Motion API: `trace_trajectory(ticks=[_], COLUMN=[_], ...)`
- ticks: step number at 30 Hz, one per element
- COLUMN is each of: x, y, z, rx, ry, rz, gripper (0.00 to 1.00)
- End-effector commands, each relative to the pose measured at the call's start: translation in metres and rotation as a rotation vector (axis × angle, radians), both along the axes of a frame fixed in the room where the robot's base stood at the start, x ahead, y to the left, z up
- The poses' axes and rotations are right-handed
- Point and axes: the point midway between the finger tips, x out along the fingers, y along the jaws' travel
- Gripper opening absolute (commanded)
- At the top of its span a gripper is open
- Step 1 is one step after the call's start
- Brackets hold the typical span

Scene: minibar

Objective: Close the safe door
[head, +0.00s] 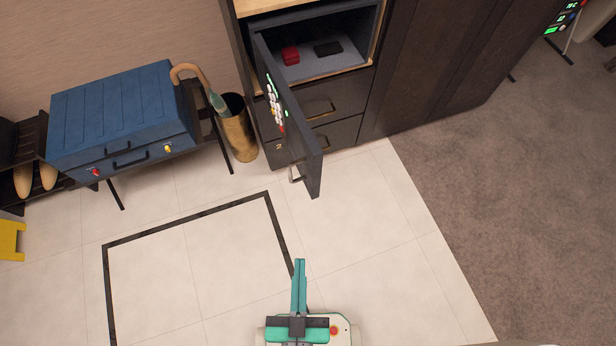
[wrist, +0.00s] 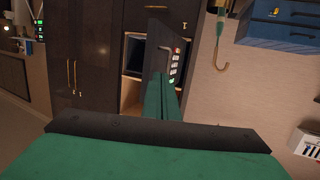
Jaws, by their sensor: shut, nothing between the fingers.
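The safe door (head: 289,121) is dark grey and stands wide open, hinged at the left side of the safe (head: 318,52) and swung out toward me. It carries a lit keypad and a handle near its free edge. Inside the safe are a red item (head: 290,56) and a flat black item (head: 327,48). My gripper (head: 299,264) is shut and empty, over the pale floor tiles in front of the door and apart from it. In the wrist view the door (wrist: 165,60) shows beyond my green fingers (wrist: 162,98), with the picture turned over.
Dark drawers (head: 335,105) lie below the safe, and a tall dark wardrobe (head: 420,65) stands to the right. A brass umbrella stand (head: 239,135) and a blue suitcase (head: 118,110) on a rack are to the left. The tiled floor in front is clear.

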Motion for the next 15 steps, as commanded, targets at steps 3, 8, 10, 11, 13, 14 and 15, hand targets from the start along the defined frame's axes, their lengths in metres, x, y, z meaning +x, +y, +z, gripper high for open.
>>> trace_trajectory(ticks=[3,8,10,11,13,14,15], x=[0.004,0.019,0.029,0.034,0.046,0.051,0.060], y=[0.020,0.053,0.066,0.072,0.084,0.088,0.094], z=[-0.010,-0.018,-0.020,-0.020,-0.019,-0.019,-0.017], rx=[0.025,0.044,0.045,0.045,0.039,0.036,0.029], ry=[-0.046,-0.127,-0.161,-0.173,-0.200,-0.210,-0.222], rz=[-0.079,-0.236,-0.317,-0.353,-0.437,-0.475,-0.526], gripper=[0.00,0.00,0.00,0.00,0.00,0.00,0.00])
